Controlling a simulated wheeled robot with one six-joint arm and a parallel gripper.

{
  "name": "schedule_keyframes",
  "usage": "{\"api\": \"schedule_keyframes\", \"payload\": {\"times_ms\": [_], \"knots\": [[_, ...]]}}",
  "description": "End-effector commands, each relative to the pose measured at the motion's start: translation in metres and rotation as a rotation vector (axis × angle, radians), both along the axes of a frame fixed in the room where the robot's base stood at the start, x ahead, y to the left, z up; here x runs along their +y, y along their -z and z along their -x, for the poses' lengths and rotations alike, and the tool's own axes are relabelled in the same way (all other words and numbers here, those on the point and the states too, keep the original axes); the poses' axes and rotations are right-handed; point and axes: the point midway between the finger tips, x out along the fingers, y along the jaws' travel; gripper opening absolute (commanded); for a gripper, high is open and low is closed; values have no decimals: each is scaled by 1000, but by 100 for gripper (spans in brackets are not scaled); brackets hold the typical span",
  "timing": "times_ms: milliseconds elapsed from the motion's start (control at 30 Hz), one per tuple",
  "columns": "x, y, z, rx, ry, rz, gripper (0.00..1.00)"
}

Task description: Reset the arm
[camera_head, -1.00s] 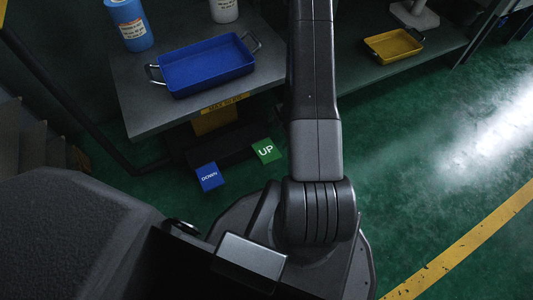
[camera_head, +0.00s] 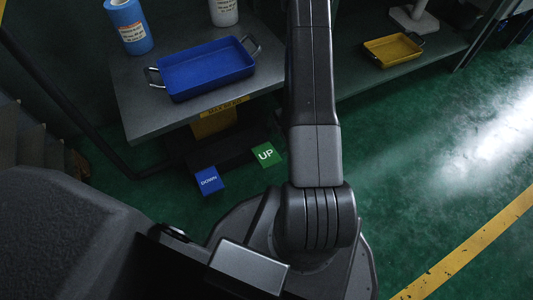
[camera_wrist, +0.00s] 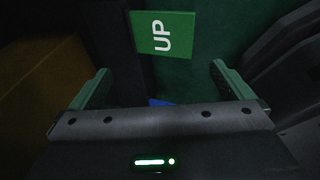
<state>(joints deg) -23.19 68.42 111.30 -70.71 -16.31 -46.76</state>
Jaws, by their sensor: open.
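My arm runs up the middle of the head view, and its gripper is not visible there. In the wrist view my gripper (camera_wrist: 160,85) is open, with its two green fingers wide apart and nothing between them. Beyond the fingers is the green UP pedal (camera_wrist: 165,33), seen turned on its side. The UP pedal (camera_head: 266,154) also shows in the head view, low beside the blue DOWN pedal (camera_head: 208,180). A small bit of blue shows at the lower middle of the wrist view, behind the gripper body.
A grey table (camera_head: 150,115) holds a blue tray (camera_head: 205,70), a blue bottle (camera_head: 129,25) and a white bottle (camera_head: 223,10). A yellow tray (camera_head: 393,50) stands on a shelf (camera_head: 350,82) at right. The green floor (camera_head: 440,190) at right is open, with a yellow line (camera_head: 470,245).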

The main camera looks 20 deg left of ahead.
Motion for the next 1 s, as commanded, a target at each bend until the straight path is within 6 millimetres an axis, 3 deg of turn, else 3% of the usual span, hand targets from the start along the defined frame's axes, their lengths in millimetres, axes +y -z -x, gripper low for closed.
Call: {"api": "schedule_keyframes", "payload": {"times_ms": [267, 800, 1000], "knots": [[-5, -22, 0, -1, 0, -1, 100], [-25, -89, -1, 0, 1, -1, 100], [-28, -96, -2, -1, 0, -1, 100]]}}
